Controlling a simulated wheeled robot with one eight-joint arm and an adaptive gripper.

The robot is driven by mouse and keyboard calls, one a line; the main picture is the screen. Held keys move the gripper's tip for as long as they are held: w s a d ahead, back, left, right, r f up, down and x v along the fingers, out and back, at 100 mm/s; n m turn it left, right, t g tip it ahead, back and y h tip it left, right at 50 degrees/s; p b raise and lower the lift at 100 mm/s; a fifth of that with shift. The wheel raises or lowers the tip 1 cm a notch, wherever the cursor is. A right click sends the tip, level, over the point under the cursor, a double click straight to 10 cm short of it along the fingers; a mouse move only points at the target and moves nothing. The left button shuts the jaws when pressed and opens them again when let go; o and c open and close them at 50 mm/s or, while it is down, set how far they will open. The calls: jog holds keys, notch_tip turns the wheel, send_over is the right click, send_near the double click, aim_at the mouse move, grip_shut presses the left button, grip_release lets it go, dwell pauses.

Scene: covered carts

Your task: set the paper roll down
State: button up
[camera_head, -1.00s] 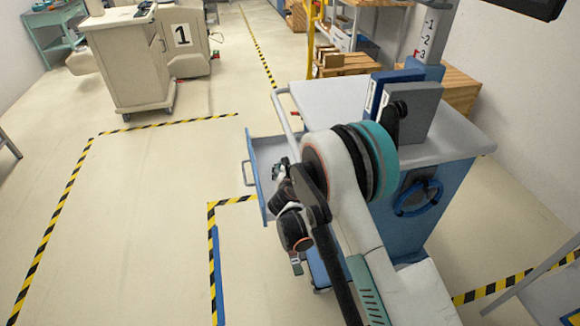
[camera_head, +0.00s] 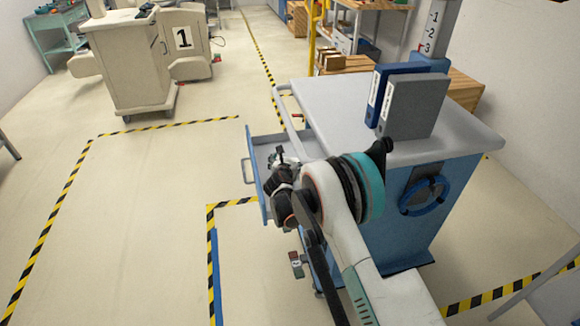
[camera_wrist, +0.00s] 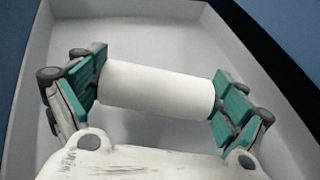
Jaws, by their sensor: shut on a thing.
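The white paper roll (camera_wrist: 157,89) lies sideways between the two green-padded fingers of my gripper (camera_wrist: 160,92) in the wrist view. The fingers press on its two ends. Behind and around it is the grey inside of an open drawer (camera_wrist: 172,32). I cannot tell whether the roll touches the drawer floor. In the head view the open drawer (camera_head: 250,165) sticks out from the left side of the blue cart, with my gripper (camera_head: 278,158) at it. The roll is hidden there by my arm.
The blue cart (camera_head: 410,236) has a grey top with a blue binder (camera_head: 378,90) and a grey binder (camera_head: 413,107) standing on it. The floor left of the drawer is clear, with striped tape.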

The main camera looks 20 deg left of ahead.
jog(key=shift+f, duration=0.8)
jog(key=shift+r, duration=0.1)
jog(key=o, duration=0.9)
jog(key=shift+c, duration=0.2)
